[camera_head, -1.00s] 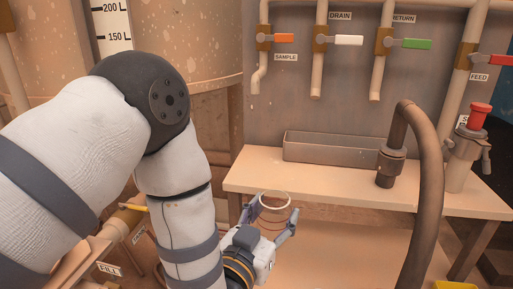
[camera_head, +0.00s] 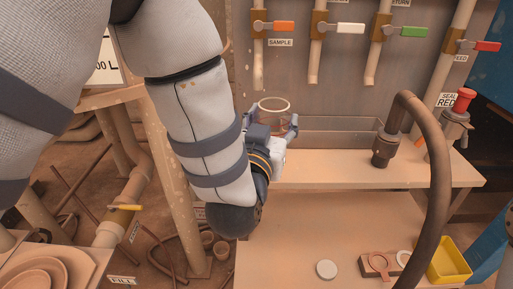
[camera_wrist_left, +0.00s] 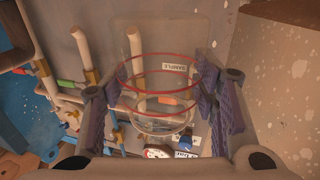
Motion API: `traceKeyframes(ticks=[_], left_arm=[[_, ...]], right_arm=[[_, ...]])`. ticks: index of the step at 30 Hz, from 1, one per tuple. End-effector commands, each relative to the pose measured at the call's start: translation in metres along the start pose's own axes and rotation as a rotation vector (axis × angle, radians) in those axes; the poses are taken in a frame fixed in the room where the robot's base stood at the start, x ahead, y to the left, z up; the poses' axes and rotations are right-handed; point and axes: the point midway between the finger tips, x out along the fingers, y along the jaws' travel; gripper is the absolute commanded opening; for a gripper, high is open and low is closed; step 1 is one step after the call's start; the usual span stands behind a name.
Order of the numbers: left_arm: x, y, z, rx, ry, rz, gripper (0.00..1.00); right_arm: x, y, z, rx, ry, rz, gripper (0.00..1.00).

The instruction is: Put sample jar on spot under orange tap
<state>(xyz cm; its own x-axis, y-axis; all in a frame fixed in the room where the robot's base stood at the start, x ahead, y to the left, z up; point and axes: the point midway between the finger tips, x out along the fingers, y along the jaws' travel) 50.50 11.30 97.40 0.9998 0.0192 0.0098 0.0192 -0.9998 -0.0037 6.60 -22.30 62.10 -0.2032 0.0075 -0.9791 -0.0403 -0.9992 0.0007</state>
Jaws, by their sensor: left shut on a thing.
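The clear sample jar (camera_head: 273,104) is held upright in my left gripper (camera_head: 272,119), a finger on each side. The left wrist view shows the glass jar (camera_wrist_left: 158,122) with its red rings between the purple fingers. The orange tap (camera_head: 284,26) is on the back panel above a "SAMPLE" label, and its pipe (camera_head: 258,72) ends a little above and left of the jar. The jar is in front of the left end of the metal trough (camera_head: 345,140). The spot under the tap cannot be made out behind the jar and gripper. My right gripper is not in view.
White (camera_head: 350,28), green (camera_head: 414,31) and red (camera_head: 487,46) tap handles line the panel. A brown hose (camera_head: 437,150) arches over the right of the shelf (camera_head: 400,175). A white lid (camera_head: 326,269) and a yellow bin (camera_head: 449,262) are on the lower surface.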

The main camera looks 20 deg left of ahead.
Motion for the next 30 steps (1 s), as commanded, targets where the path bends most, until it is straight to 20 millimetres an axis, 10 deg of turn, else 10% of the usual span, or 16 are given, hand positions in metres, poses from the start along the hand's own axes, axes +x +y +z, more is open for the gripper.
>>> traceKeyframes(ticks=[10, 21, 30], left_arm=[[0.07, -0.045, 0.078, 0.001, -0.017, -0.001, 0.21], [0.082, -0.053, 0.122, 0.001, -0.013, 0.001, 0.21], [0.082, -0.053, 0.121, 0.0, -0.007, 0.001, 0.21]], right_arm=[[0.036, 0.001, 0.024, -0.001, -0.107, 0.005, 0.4], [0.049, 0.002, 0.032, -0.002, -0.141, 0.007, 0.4], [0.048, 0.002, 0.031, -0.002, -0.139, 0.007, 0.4]])
